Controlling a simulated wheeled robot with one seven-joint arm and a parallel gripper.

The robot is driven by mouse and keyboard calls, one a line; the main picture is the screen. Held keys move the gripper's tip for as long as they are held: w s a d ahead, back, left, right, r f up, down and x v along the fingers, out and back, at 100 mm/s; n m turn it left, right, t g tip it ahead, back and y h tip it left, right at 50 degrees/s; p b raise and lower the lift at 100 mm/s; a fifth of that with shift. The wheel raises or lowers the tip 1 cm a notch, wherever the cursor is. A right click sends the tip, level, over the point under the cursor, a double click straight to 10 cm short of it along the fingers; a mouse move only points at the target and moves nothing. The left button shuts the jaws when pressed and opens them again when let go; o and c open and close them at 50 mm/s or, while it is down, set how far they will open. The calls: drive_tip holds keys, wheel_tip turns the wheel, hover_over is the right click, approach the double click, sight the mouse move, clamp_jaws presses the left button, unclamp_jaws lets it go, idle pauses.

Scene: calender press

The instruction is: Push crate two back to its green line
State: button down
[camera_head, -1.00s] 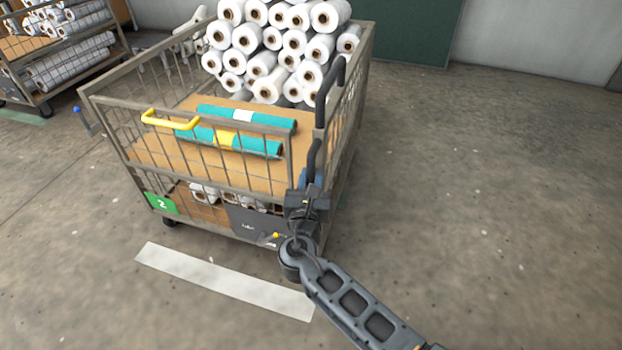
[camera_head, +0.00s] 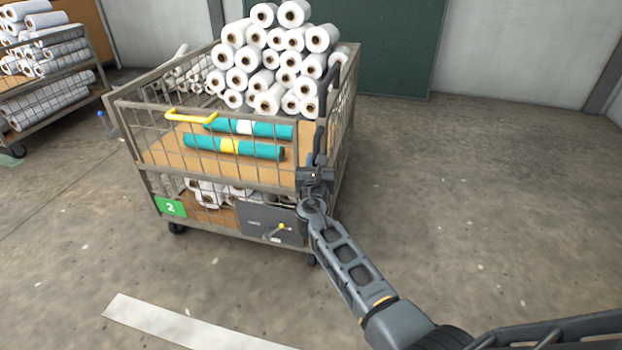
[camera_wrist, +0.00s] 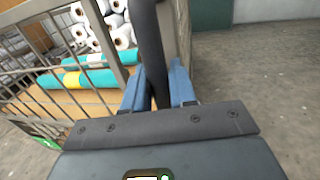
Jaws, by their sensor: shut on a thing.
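Crate two (camera_head: 225,187) is a wheeled mesh cart with a green "2" plate (camera_head: 171,207) at its lower left front. It holds a pile of white rolls and two teal rolls. My gripper (camera_head: 318,165) is at its right front corner, shut on the black upright handle (camera_head: 322,130). In the wrist view the blue fingers (camera_wrist: 160,88) lie on either side of the dark handle bar (camera_wrist: 150,45). No green line is clearly visible by this crate; a white floor strip (camera_head: 190,327) lies in front of it.
Another rack (camera_head: 50,80) with white rolls stands at the left. A dark green panel (camera_head: 395,45) and grey wall are behind. The floor to the right (camera_head: 480,190) is clear.

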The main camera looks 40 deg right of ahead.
sight(331, 128)
drive_tip(key=s+d+b+x, duration=0.1)
drive_tip(key=b+x, duration=0.4)
drive_tip(key=x, duration=0.4)
drive_tip(key=s+d+b+x, duration=0.1)
drive_tip(key=b+x, duration=0.4)
drive_tip(key=x, duration=0.5)
drive_tip(key=shift+s+d, duration=0.4)
drive_tip(key=shift+s, duration=0.05)
drive_tip(key=c, duration=1.1)
unclamp_jaws()
drive_tip(key=shift+o, duration=0.2)
